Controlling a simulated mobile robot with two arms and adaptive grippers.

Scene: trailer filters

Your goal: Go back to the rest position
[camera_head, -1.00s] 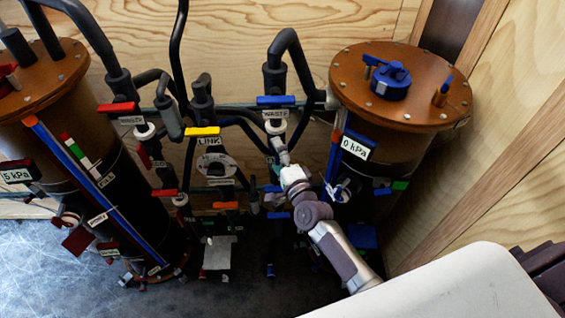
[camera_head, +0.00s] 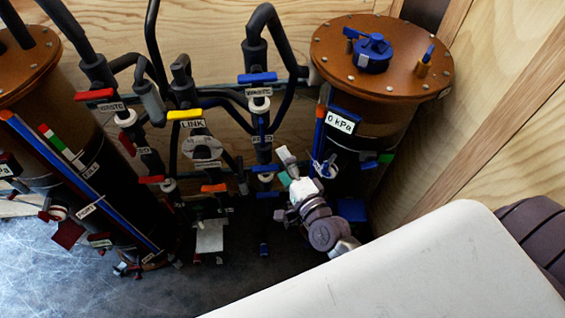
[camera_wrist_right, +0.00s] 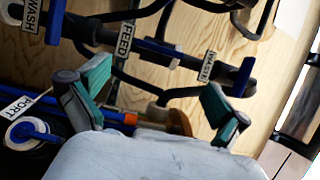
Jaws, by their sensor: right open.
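My right gripper (camera_head: 285,168) is in the lower middle of the head view, in front of the right tank and beside the blue-handled pipe. In the right wrist view its two teal-padded fingers (camera_wrist_right: 158,82) stand wide apart with nothing held between them. Behind them are pipes with FEED (camera_wrist_right: 125,40) and WASTE (camera_wrist_right: 207,66) labels. My left gripper is in neither view.
The right brown tank (camera_head: 335,48) with a 0 kPa display (camera_head: 341,121) stands close to my right arm. A blue WASTE valve handle (camera_head: 257,78) and a yellow LINK handle (camera_head: 184,114) are left of it. Another tank (camera_head: 30,65) stands at far left.

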